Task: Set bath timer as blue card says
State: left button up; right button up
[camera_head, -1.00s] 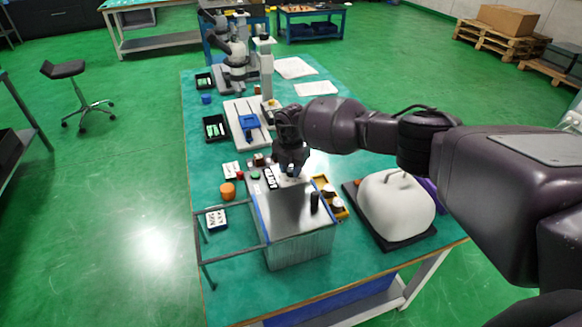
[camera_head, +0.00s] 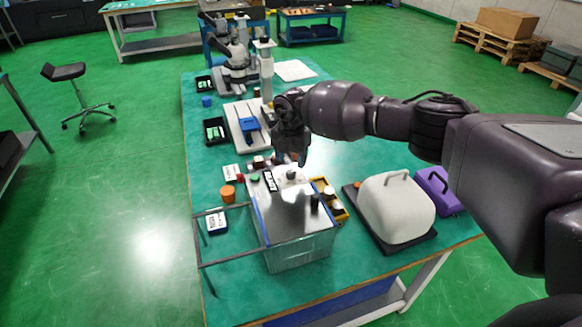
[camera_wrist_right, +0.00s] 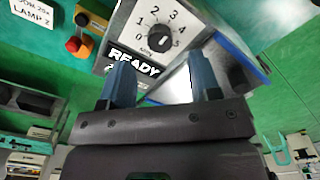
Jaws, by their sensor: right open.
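The bath is a box (camera_head: 300,252) with a shiny metal lid on the near part of the table. I cannot read the knob's setting surely. A READY label (camera_wrist_right: 133,63) sits beside the dial. My right gripper (camera_wrist_right: 162,80) is open and empty, its fingers apart and clear of the knob. A small blue-edged card (camera_head: 216,221) lies left of the bath; its print is too small to read.
A grey bar frame (camera_head: 232,258) stands left of the bath, near an orange jar (camera_head: 228,193). A yellow tray (camera_head: 333,205) with small jars is right of the bath. A white cover (camera_head: 396,207) sits farther right. A white card (camera_head: 231,172) lies behind the jar.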

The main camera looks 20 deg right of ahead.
aim_at(291, 172)
notch_tip(291, 172, up, 6)
jog(key=shift+f, duration=0.1)
dwell(0.4)
